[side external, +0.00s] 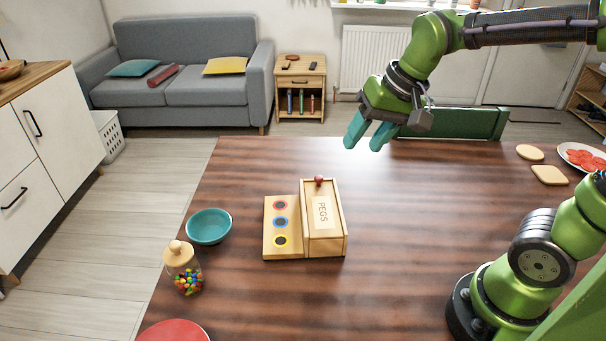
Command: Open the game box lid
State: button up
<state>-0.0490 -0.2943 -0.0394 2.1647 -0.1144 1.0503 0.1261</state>
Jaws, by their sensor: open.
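A small red knob (319,181) stands at the lid's far end. A lower board with red, blue and yellow ringed holes (270,240) adjoins the box on its left. My gripper (364,136) has teal fingers, is open and empty, and hangs above the table's far side, up and right of the knob and apart from it. The inside of the box is hidden.
A teal bowl (209,226) and a candy jar with a wooden stopper (184,268) stand left of the box. A red round item (174,332) is at the front edge. A plate of red slices (583,157) and coasters (549,174) lie right. Table right of the box is clear.

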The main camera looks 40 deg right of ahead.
aim_at(319, 177)
jog(key=w+d+m+g+h, duration=0.2)
jog(key=w+m+g, duration=0.2)
jog(key=w+m, duration=0.85)
jog(key=shift+n, duration=0.45)
jog(key=f, duration=1.6)
jog(key=shift+w, duration=0.25)
jog(key=shift+r, duration=0.1)
grip_shut()
